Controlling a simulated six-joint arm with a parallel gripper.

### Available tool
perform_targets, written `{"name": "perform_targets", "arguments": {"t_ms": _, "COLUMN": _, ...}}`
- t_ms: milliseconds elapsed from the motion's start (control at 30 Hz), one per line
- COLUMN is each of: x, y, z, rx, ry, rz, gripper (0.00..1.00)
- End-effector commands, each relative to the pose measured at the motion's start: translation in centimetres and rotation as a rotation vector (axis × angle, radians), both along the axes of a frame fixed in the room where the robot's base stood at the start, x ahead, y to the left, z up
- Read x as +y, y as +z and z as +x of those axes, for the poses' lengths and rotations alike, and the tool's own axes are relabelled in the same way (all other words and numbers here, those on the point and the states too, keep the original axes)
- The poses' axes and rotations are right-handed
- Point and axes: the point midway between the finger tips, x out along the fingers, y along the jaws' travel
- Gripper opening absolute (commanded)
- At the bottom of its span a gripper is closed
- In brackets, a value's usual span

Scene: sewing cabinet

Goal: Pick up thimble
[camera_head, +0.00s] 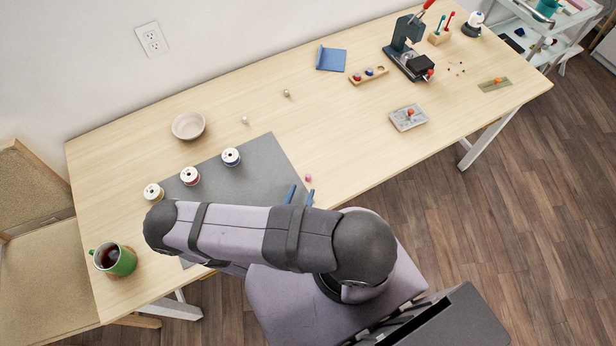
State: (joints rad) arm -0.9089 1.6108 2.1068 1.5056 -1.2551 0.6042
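Two small pale objects stand on the bare wood of the table, a whitish one (245,120) above the grey mat and a greyish one (287,93) further back to the right. Either could be the thimble; they are too small to tell. My gripper (301,194) shows as two blue fingertips, spread apart, near the mat's right edge. A small pink object (308,178) lies just beyond the fingertips, apart from them. Both pale objects are well behind the gripper. The gripper's body is hidden behind my arm.
Thread spools (190,176) stand on the grey mat (262,158). A cream bowl (188,126) is behind them. A green mug (118,260) is at left. A grey tray (408,117), wooden holder (368,76) and dark press (408,50) are right. The table's middle is mostly clear.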

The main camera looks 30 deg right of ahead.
Motion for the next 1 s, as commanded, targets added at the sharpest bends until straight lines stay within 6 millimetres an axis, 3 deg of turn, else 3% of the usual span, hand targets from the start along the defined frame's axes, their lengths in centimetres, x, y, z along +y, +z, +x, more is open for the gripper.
{"name": "perform_targets", "arguments": {"t_ms": 567, "x": -1.3, "y": -0.6, "z": 1.2, "rx": 0.001, "ry": -0.004, "rz": 0.002, "gripper": 0.35}}
{"name": "perform_targets", "arguments": {"t_ms": 1000, "x": -3.8, "y": -1.7, "z": 3.8, "rx": 0.0, "ry": -0.005, "rz": 0.001, "gripper": 0.35}}
